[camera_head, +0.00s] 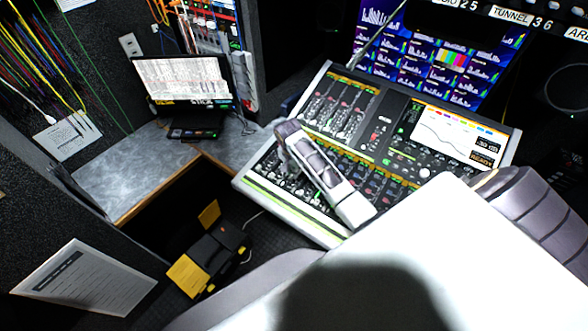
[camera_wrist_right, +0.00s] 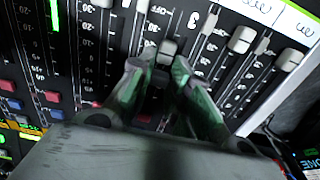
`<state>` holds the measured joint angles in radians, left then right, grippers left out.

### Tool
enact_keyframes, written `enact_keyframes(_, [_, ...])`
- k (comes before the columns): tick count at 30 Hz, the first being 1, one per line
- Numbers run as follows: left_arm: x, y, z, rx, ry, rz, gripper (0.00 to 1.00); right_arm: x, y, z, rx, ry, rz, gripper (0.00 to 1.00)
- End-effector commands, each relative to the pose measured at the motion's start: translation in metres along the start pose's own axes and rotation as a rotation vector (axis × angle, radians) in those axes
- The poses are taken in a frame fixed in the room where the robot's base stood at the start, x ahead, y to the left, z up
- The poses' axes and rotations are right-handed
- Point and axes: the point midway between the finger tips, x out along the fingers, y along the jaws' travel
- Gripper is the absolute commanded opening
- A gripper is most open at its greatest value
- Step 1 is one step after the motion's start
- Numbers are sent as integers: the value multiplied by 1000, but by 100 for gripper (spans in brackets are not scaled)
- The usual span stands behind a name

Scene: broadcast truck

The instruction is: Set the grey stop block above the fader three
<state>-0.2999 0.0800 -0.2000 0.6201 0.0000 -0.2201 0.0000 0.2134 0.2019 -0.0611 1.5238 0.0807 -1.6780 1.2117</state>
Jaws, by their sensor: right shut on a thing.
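My right gripper (camera_head: 284,158) reaches over the lower left part of the mixing console (camera_head: 243,180), down at the faders. In the right wrist view the two fingers of this gripper (camera_wrist_right: 158,68) are closed in on a small grey block (camera_wrist_right: 167,50), which I take for the stop block. Its lower part is hidden between the fingers, and I cannot tell whether it touches the panel. A printed 3 (camera_wrist_right: 192,20) is on the panel just right of the fingertips. The left gripper is not in view.
Pale fader caps (camera_wrist_right: 240,40) stand right of the fingers, with coloured buttons (camera_wrist_right: 53,97) to the left. The screen wall (camera_head: 440,50) rises behind the console. A black and yellow object (camera_head: 208,255) lies below.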

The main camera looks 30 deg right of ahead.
Motion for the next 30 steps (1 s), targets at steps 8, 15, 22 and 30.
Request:
enact_keyframes(8, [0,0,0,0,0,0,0,4,0,0,0,0,1,0])
enact_keyframes(15, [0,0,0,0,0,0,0,6,0,0,0,0,0,32])
enact_keyframes(22, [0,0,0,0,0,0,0,6,0,0,0,0,0,44])
enact_keyframes(30, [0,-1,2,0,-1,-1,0,4,0,0,0,0,0,44])
